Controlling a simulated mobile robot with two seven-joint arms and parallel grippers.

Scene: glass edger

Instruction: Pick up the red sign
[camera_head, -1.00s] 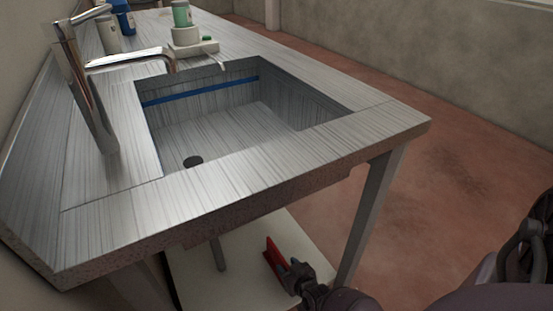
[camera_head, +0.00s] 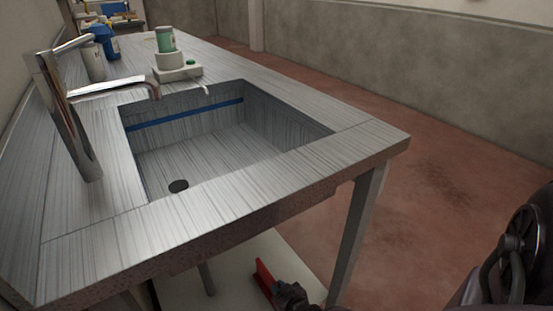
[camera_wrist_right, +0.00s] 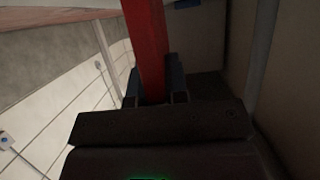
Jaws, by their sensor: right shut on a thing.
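The red sign (camera_head: 265,278) is seen nearly edge-on below the sink table, over the pale lower surface, in the head view. My right gripper (camera_head: 280,291) is at its right side, shut on it. In the right wrist view the red sign (camera_wrist_right: 147,45) rises as a narrow red strip between the two fingers of my right gripper (camera_wrist_right: 155,85). The lower end of the sign is hidden by the gripper body. I cannot tell whether the sign touches the surface beneath. My left gripper is not in view.
The metal sink table (camera_head: 105,255) stands above the sign, with its leg (camera_head: 355,235) just right of my right gripper. A tap (camera_head: 70,120), a green-labelled container (camera_head: 165,40) and bottles (camera_head: 105,42) stand on top.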

